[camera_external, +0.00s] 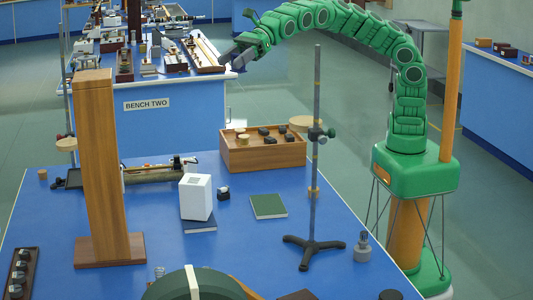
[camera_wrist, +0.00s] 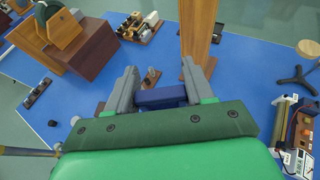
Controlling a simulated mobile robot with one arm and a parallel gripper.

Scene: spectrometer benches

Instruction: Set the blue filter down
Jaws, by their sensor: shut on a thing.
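My gripper (camera_wrist: 163,75) shows in the wrist view with its two grey fingers closed on a blue block-like piece, the blue filter (camera_wrist: 160,97). The filter lies across between the fingers, close to the green palm, above a blue bench top. In the external view my gripper (camera_external: 236,52) is at the end of the raised green arm, at the right end of the far bench marked BENCH TWO (camera_external: 180,120).
In the wrist view a wooden post (camera_wrist: 197,30) stands just beyond the fingers, a wooden instrument (camera_wrist: 82,48) at upper left, and a cluttered device (camera_wrist: 300,130) at right. In the external view the near bench holds a wooden tray (camera_external: 262,157), a stand (camera_external: 316,150) and a wooden column (camera_external: 98,160).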

